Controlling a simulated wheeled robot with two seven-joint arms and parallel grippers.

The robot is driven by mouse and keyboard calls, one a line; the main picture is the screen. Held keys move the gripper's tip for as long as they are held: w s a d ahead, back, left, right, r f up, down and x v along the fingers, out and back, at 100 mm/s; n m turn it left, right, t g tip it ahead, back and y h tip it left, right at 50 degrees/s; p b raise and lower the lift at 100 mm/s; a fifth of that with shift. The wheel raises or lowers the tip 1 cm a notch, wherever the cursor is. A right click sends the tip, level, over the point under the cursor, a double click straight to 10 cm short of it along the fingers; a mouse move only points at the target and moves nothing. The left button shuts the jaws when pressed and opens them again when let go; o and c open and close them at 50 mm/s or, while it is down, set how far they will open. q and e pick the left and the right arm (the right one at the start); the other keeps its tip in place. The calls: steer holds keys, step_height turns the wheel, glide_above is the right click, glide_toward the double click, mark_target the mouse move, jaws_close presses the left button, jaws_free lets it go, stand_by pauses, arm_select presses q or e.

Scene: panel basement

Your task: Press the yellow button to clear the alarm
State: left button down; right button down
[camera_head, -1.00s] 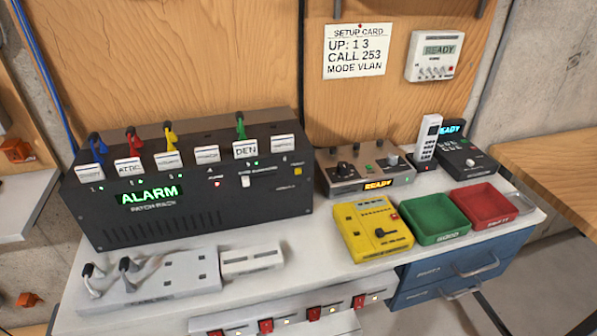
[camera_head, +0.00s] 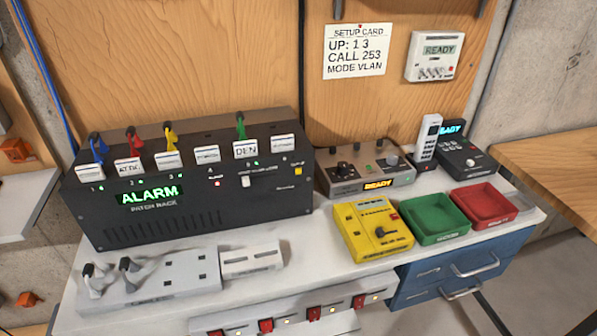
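The black patch rack (camera_head: 190,185) stands at the left of the bench, and its green display (camera_head: 150,194) reads ALARM. A small yellow button (camera_head: 298,171) sits at the right end of its front face. Blue, red, yellow and green plugs stick up along the top of the rack, above white label tabs. A small red light (camera_head: 215,183) shows on the front near a white switch (camera_head: 246,181). Neither of my grippers shows in the head view.
A yellow device (camera_head: 372,229), a green tray (camera_head: 434,218) and a red tray (camera_head: 485,205) stand at the right. A grey panel (camera_head: 150,282) with two plugs lies in front of the rack. A grey console (camera_head: 366,175) reads READY. A setup card (camera_head: 356,50) hangs behind.

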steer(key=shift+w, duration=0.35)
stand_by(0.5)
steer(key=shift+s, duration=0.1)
